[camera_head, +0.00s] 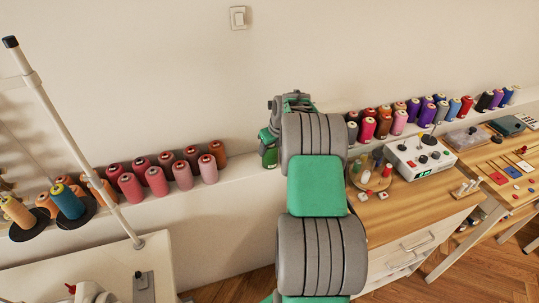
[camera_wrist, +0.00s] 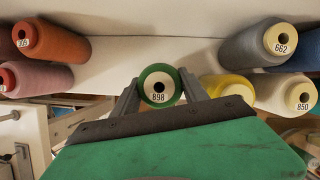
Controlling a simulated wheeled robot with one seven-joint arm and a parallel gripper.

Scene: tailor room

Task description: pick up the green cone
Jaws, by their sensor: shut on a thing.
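The green cone (camera_wrist: 148,75), a thread spool with a pale core end marked 898, sits between the two grey fingers of my gripper (camera_wrist: 160,86) in the wrist view. The fingers are shut on its sides. Its end faces the camera, and the rest of its body is hidden behind that end. In the head view my arm reaches toward the wall and the ledge.
Red and pink spools (camera_head: 156,181) line the ledge left of my arm; mixed spools (camera_head: 400,121) line it on the right. In the wrist view, orange (camera_wrist: 58,42), grey (camera_wrist: 246,46) and yellow (camera_wrist: 228,88) spools flank my gripper. A wooden-topped cabinet (camera_head: 385,222) stands at right.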

